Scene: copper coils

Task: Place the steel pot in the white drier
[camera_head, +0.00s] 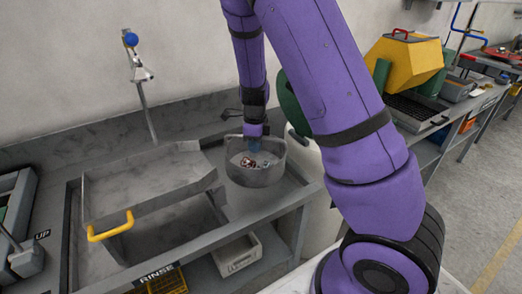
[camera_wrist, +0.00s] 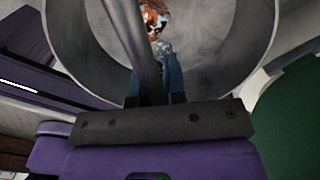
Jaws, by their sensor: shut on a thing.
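The steel pot (camera_head: 256,177) is a round grey metal pan in front of my arm's end, over the right part of the sink bench. It looks upright, with copper-coloured and pale bits (camera_head: 248,162) inside. My gripper (camera_head: 254,147) is shut on the pot at its far side. In the wrist view the blue fingers (camera_wrist: 160,80) meet the pot's rim, and the pot's inner wall (camera_wrist: 215,75) fills the top. I cannot tell whether the pot touches the bench. The white drier (camera_head: 304,155) stands just right of the pot, partly hidden by my arm, with a raised green lid (camera_head: 289,103).
A sloped grey tray (camera_head: 150,178) with a yellow handle (camera_head: 110,226) lies left of the pot. A tap stand (camera_head: 144,95) rises behind it. A yellow machine (camera_head: 405,62) stands on the bench at right. Open floor (camera_head: 470,200) lies at the right.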

